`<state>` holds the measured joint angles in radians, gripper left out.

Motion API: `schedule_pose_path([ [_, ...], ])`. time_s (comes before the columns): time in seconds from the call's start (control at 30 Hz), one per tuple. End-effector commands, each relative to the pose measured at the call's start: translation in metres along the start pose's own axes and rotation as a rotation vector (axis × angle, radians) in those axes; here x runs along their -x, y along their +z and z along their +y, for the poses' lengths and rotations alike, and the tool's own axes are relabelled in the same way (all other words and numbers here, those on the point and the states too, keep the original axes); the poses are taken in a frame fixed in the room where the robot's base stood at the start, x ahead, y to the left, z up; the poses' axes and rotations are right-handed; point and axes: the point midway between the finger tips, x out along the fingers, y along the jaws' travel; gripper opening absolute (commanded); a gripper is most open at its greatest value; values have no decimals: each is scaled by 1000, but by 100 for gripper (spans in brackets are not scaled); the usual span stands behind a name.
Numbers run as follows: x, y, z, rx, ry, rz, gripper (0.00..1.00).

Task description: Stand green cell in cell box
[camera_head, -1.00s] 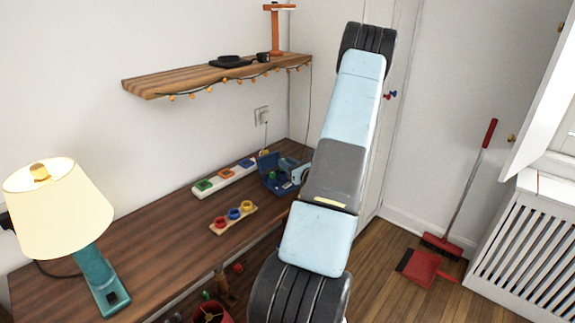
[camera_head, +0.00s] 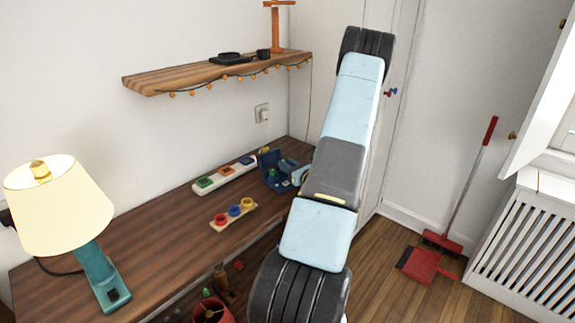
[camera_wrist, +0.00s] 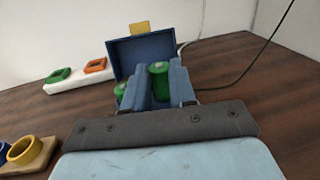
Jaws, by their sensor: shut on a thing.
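The blue cell box (camera_head: 265,158) is on the wooden desk near the wall, its lid open. In the wrist view, the box lid (camera_wrist: 137,56) stands up behind the fingers. My gripper (camera_wrist: 160,85) is shut on a green cell (camera_wrist: 158,80), which looks roughly upright between the two blue fingers. The cell's lower part is hidden, so I cannot tell whether it touches the box floor. Another green cell (camera_wrist: 119,91) shows left of the fingers, at the box. In the head view my arm partly hides my gripper.
A white strip with coloured square sockets (camera_head: 222,176) lies left of the box. A wooden block with coloured rings (camera_head: 233,216) is nearer the front edge. A lamp (camera_head: 60,205) stands far left, a shelf (camera_head: 205,76) hangs above, and a dark cord (camera_wrist: 240,80) runs behind.

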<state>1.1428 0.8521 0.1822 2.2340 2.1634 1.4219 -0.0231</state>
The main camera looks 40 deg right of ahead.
Motion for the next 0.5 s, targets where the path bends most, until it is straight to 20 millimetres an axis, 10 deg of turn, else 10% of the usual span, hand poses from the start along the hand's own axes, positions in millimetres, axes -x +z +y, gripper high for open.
schedule_pose_path([
  [0.5,0,-11,0,0,0,1,0],
])
